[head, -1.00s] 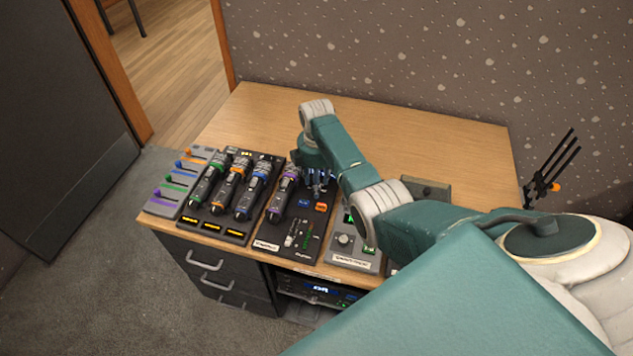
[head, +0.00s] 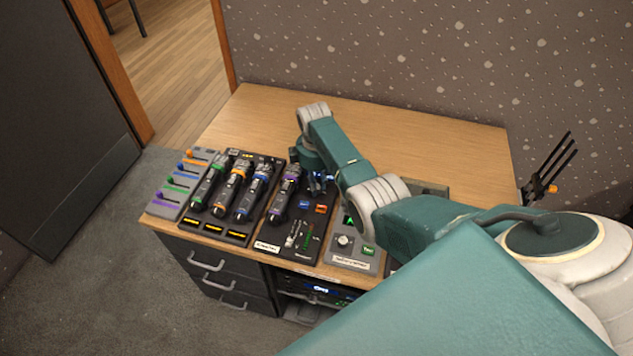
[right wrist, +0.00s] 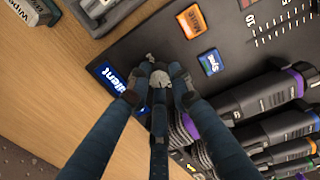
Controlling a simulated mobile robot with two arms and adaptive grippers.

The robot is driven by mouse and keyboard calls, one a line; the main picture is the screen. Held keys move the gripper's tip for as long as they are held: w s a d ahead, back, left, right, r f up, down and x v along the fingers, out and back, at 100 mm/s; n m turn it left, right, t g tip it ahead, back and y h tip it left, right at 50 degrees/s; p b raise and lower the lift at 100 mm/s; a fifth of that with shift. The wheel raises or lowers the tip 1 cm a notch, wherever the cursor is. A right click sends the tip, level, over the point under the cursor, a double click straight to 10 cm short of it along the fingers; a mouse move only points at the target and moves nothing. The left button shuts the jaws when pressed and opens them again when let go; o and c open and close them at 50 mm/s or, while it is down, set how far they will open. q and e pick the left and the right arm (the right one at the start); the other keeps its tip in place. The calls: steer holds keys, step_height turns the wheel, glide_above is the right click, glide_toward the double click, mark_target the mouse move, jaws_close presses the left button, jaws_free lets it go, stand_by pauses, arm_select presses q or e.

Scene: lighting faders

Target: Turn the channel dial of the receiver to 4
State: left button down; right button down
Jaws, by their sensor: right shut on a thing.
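The receiver (head: 296,247) is the black panel with a purple-ringed microphone (head: 284,192), standing on the wooden desk. In the right wrist view, the small pale channel dial (right wrist: 158,78) sits on the black panel, beside a blue display (right wrist: 108,77) with partly covered lettering. My right gripper (head: 320,183) reaches down over the far part of this panel. In the right wrist view its dark fingers (right wrist: 158,88) are shut around the dial. The fingers hide much of the dial, and I cannot read its setting. My left gripper is not in view.
Orange (head: 321,209) and blue (head: 305,204) buttons lie close to the gripper. More microphones in a charger (head: 213,227) and a fader box (head: 168,208) stand left. A grey box with a knob (head: 343,239) stands right. The desk's back (head: 270,112) is clear.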

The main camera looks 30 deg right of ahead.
steer(key=m, duration=0.3)
steer(key=shift+m+p, duration=0.3)
steer(key=shift+m, duration=0.1)
steer(key=m, duration=0.3)
steer(key=shift+m, duration=0.3)
steer(key=m, duration=0.3)
steer(key=shift+w+m+g, duration=0.1)
steer(key=shift+m+g, duration=0.2)
steer(key=m+b, duration=0.1)
steer(key=m, duration=0.3)
steer(key=shift+m, duration=0.3)
steer(key=m, duration=0.4)
steer(key=shift+m+b, duration=0.3)
steer(key=shift+b, duration=0.05)
steer(key=m, duration=0.3)
steer(key=shift+d, duration=0.1)
steer(key=m, duration=0.5)
steer(key=shift+y+b, duration=0.3)
steer(key=shift+m, duration=1.9)
